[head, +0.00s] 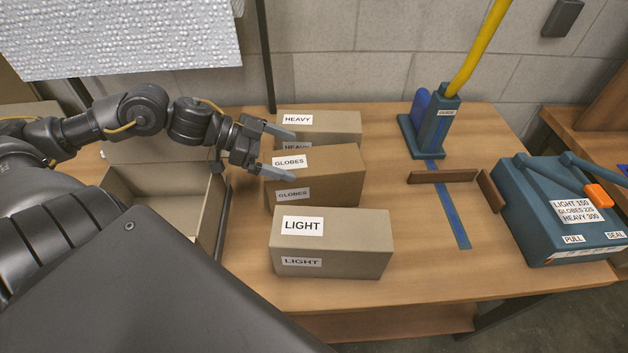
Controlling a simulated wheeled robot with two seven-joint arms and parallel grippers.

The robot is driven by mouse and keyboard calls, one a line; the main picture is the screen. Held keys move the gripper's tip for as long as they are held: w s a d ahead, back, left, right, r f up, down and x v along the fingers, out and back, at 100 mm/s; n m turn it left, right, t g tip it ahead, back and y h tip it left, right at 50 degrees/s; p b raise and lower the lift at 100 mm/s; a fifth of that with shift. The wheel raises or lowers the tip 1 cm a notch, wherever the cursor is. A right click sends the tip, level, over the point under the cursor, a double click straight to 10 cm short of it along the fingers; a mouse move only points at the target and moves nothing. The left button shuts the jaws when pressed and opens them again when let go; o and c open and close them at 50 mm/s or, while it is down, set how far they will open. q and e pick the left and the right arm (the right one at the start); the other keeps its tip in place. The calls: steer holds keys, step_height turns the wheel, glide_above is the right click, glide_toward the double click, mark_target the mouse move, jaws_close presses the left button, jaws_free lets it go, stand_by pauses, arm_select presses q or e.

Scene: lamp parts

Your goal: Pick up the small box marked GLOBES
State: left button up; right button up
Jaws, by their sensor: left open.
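The GLOBES box (332,179) is a small brown carton on the wooden table, in the middle of a row of three boxes in the head view. It carries white GLOBES labels on its top and front. My left gripper (283,151) is open at the box's left end, with one finger near the GLOBES label and the other near the HEAVY box. Nothing is between its fingers, and I cannot tell whether a finger touches a box. The LIGHT box (350,250) stands in front of it and the HEAVY box (340,124) behind it. My right gripper is not in view.
An open empty carton (165,205) lies left of the row, under my left arm. A blue guide stand (436,125) with a yellow tube, brown stop strips (443,176) and a blue sealing machine (560,215) are on the right. Table between boxes and strips is clear.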

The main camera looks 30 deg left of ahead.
mark_target(308, 160)
arm_select(q)
steer(key=shift+w+d+f, duration=0.3)
steer(key=shift+w+d, duration=0.2)
steer(key=shift+w, duration=0.1)
steer(key=shift+x, duration=1.05)
steer(key=shift+p+x, duration=0.3)
steer(key=shift+x, duration=0.45)
steer(key=shift+f, duration=0.15)
steer(key=shift+c, duration=0.4)
steer(key=shift+a, duration=0.1)
steer(key=c, duration=1.7)
steer(key=shift+c, duration=0.6)
steer(key=shift+r, duration=0.2)
